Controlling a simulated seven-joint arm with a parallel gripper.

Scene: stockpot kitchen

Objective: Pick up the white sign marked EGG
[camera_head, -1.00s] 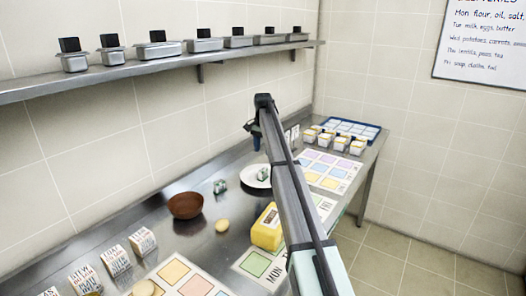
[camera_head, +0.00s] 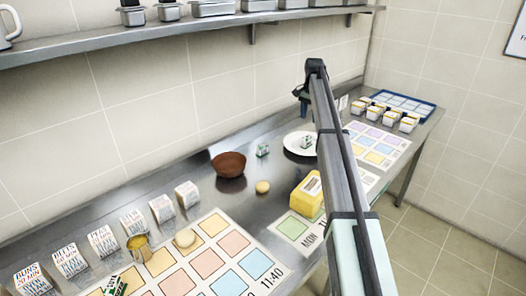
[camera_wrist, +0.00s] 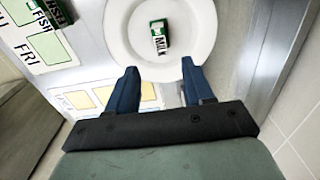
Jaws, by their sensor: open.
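Several white tent-shaped signs stand in a row at the left of the counter in the head view. The near ones seem to read BUNS (camera_head: 35,278) and BEETS (camera_head: 68,261). The farther ones, such as the end sign (camera_head: 187,194), are too small to read, so I cannot tell which is marked EGG. My gripper (camera_head: 303,104) is far to the right of this row, above the white plate (camera_head: 290,148). In the wrist view my gripper (camera_wrist: 157,70) is open and empty, its blue fingers apart. A green-and-white MILK block (camera_wrist: 159,38) lies on the plate beyond them.
A brown bowl (camera_head: 229,165), a tan round item (camera_head: 262,188) and a yellow block (camera_head: 306,194) sit mid-counter. A sheet of coloured squares (camera_head: 205,262) lies before the signs. White tubs (camera_head: 391,115) and a blue tray (camera_head: 425,108) are far right. A shelf (camera_head: 170,36) runs above.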

